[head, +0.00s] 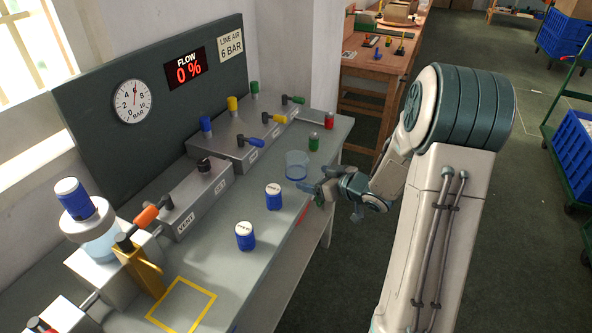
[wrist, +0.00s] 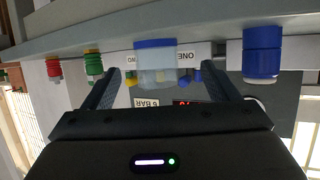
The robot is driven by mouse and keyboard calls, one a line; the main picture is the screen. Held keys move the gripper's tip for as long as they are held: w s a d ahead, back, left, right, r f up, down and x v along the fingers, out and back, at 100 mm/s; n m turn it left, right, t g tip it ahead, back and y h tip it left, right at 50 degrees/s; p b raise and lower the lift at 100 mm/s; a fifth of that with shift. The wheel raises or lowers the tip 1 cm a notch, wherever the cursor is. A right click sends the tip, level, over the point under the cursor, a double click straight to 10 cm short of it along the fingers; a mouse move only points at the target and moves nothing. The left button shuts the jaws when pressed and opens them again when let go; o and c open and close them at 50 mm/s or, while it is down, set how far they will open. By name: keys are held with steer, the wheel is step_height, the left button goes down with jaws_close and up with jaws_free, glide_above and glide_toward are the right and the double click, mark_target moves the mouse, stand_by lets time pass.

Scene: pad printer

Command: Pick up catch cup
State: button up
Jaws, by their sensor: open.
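The catch cup (head: 297,165) is a clear, bluish open cup standing on the grey bench near its front edge. In the wrist view, where the scene appears upside down, the cup (wrist: 156,65) shows between my two fingers, ahead of them. My gripper (head: 308,186) is open and empty, low at the bench's front edge, just in front of the cup. In the wrist view my gripper (wrist: 152,76) has its fingers spread wider than the cup. I cannot tell whether the tips reach past its near wall.
Blue white-topped cans (head: 274,197) (head: 245,236) stand left of the cup; one can (wrist: 262,52) shows beside a finger. A green can (head: 314,141) and a red can (head: 328,121) stand behind right. A valve block (head: 228,145) is behind. A yellow square (head: 183,304) marks the bench.

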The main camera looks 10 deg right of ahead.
mark_target(303, 171)
steer(key=x, duration=0.3)
steer(key=shift+w, duration=0.15)
steer(key=shift+w+d+r+x, duration=0.1)
steer(key=shift+x, duration=0.8)
steer(key=shift+w+d+r+x, duration=0.1)
steer(key=shift+r+x, duration=0.05)
steer(key=shift+x, duration=0.75)
steer(key=shift+w+r+x, duration=0.1)
steer(key=shift+x, duration=0.8)
steer(key=c, duration=1.1)
